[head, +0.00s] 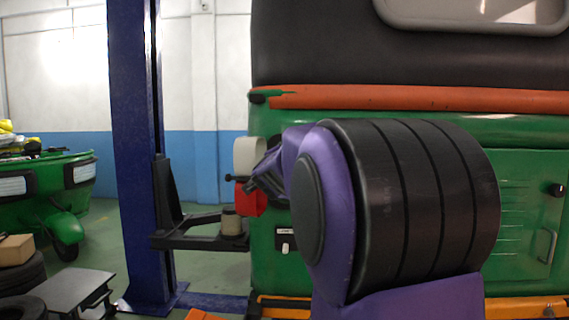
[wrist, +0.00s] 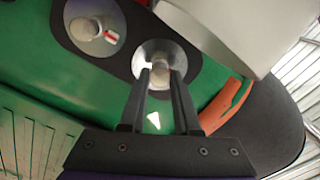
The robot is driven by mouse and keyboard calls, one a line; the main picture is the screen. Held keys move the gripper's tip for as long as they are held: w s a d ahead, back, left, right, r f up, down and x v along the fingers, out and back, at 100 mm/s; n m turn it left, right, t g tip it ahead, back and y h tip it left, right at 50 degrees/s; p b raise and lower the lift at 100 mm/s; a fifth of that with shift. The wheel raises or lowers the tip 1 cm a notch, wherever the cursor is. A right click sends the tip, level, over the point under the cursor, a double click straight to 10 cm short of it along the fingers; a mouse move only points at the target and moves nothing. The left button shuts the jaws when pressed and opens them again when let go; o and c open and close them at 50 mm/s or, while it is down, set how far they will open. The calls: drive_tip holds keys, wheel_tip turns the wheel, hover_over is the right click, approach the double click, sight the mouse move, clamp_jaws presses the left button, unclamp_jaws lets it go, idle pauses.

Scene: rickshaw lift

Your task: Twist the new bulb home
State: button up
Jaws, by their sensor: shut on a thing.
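In the wrist view, a pale bulb (wrist: 162,67) sits at the middle of a round silvery reflector (wrist: 148,50) in the dark lamp panel. My gripper (wrist: 160,76) is shut on this bulb, one black finger on each side of it. A second round reflector (wrist: 101,43) with a pale bulb (wrist: 84,28) lies to its upper left, with a small red-and-white mark beside it. In the head view, my wrist hides most of the lamp area on the green rickshaw (head: 520,215). The bulb's base and thread are hidden.
A pale box-like part (wrist: 235,30) juts out close beside the held bulb in the wrist view. In the head view, a blue lift post (head: 130,140) with a black lift arm (head: 195,236) stands left of the rickshaw. Tyres and a grey stand (head: 75,288) are at lower left.

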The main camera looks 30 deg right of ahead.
drive_tip(key=shift+d+r+m+b, duration=0.1)
drive_tip(key=shift+m+b, duration=0.2)
drive_tip(key=shift+m, duration=0.6)
drive_tip(key=shift+m, duration=0.3)
drive_tip(key=o, duration=1)
drive_tip(key=shift+c, duration=0.7)
drive_tip(key=v, duration=0.8)
